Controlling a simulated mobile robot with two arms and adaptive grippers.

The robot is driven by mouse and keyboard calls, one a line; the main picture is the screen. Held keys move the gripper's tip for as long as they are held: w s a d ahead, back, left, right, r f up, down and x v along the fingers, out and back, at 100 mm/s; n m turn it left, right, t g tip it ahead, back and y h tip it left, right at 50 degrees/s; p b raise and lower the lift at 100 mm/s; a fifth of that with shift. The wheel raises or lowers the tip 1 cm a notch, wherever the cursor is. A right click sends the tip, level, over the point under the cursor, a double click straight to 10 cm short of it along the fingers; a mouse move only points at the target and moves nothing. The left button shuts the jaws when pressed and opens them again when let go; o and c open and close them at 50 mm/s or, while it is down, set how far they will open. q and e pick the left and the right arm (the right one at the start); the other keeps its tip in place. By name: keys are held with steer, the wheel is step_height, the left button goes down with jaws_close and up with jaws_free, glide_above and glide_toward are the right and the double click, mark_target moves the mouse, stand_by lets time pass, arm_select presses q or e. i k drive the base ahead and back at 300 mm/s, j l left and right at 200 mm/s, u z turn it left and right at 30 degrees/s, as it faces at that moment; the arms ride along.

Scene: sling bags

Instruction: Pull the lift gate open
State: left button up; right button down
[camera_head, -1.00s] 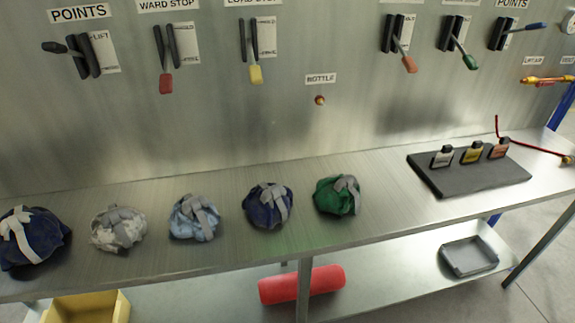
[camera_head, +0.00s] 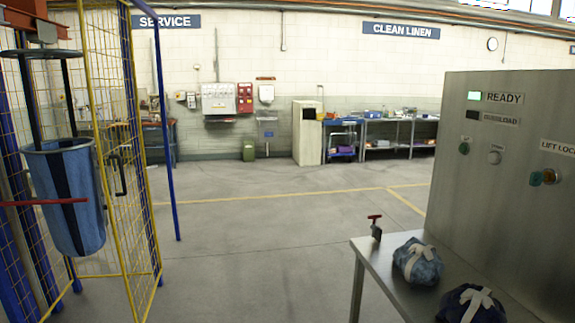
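The lift gate (camera_head: 113,120), a yellow-framed mesh panel, stands at the left of the head view. A dark upright handle (camera_head: 119,176) sits on it. I cannot tell whether the gate is fully shut or ajar. Beside it, to the left, a blue sling bag (camera_head: 62,190) with a dark stripe hangs upright from dark straps under a round ring (camera_head: 40,54). A red bar (camera_head: 45,202) crosses in front of the bag. Neither of my grippers is in view.
A blue post (camera_head: 166,130) stands right of the gate. Open grey floor (camera_head: 260,230) fills the middle. At the right, a metal bench (camera_head: 376,258) carries two tied bundles (camera_head: 418,262) beside a grey control panel (camera_head: 500,205). Shelves and cabinets line the far wall.

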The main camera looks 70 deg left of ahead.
mark_target(80, 11)
steer(key=u, duration=3.4)
steer(key=i+l, duration=0.25)
steer(key=i, duration=0.25)
steer(key=i+l, duration=0.25)
steer(key=i, duration=0.25)
steer(key=i+l+u, duration=0.1)
steer(key=i, duration=0.4)
steer(key=i+l, duration=0.65)
steer(key=i, duration=0.35)
